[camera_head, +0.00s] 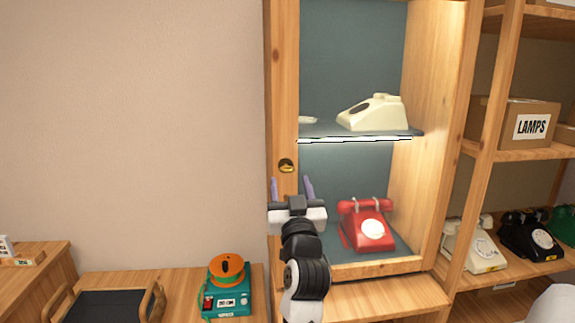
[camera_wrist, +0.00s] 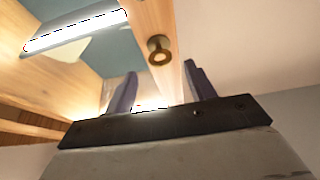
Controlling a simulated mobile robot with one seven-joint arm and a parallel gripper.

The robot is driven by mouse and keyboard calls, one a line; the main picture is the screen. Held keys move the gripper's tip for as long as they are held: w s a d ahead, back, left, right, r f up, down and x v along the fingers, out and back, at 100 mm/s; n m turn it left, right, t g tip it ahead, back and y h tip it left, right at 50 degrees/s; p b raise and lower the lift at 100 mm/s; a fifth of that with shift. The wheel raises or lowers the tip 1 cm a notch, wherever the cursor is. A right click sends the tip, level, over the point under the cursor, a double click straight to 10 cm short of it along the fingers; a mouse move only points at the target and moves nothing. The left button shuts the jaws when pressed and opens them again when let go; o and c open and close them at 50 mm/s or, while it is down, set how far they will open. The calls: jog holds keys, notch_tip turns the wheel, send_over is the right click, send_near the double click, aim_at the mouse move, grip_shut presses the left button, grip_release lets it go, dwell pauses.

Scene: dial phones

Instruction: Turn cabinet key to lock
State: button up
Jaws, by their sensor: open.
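The brass cabinet key or lock knob (camera_head: 286,166) sits on the left wooden stile of the cabinet (camera_head: 281,90). It also shows in the wrist view (camera_wrist: 159,50) as a round brass piece with a hole, standing out from the wood. My gripper (camera_head: 292,186) is open and empty, just below the brass piece, its two purple-grey fingers pointing up. In the wrist view the fingers (camera_wrist: 160,84) stand apart, with the brass piece beyond them and between their lines. The gripper does not appear to touch it.
Inside the cabinet, a cream phone (camera_head: 375,113) stands on the lit glass shelf (camera_head: 350,137) and a red phone (camera_head: 367,226) below. A shelf unit (camera_head: 484,130) with phones and a LAMPS box (camera_head: 515,124) stands right. A teal device (camera_head: 228,297) is lower left. The wall left is clear.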

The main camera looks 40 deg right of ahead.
aim_at(288, 170)
jog(key=shift+p+x, duration=0.6)
jog(key=shift+x, duration=1.8)
jog(key=shift+a, duration=0.1)
jog(key=c, duration=1)
